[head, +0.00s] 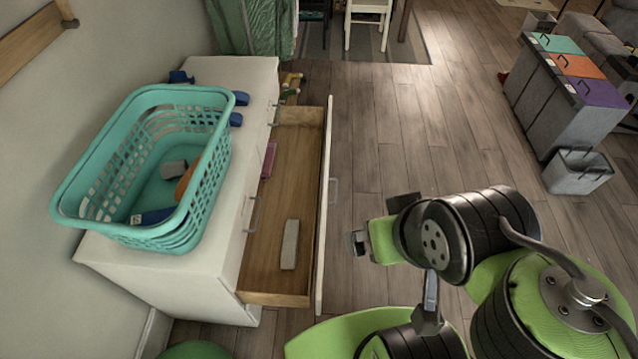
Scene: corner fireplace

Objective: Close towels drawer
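The towels drawer (276,240) is pulled out of the white dresser (215,262). Its white front (324,205) stands well away from the dresser, with a handle (333,191) on the outer side. Inside lie a pale grey folded item (290,244) and a pink one (269,160) near the dresser. My gripper (357,243) is to the right of the drawer front, near the handle side and apart from it. Its fingers are small and partly hidden by my arm, so whether they are open is unclear.
A teal laundry basket (85,178) with several items stands on the dresser top. Blue objects (238,108) lie beside it. Grey bins with coloured lids (568,100) and a small grey basket (577,172) stand at right. The wooden floor (400,130) between is clear.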

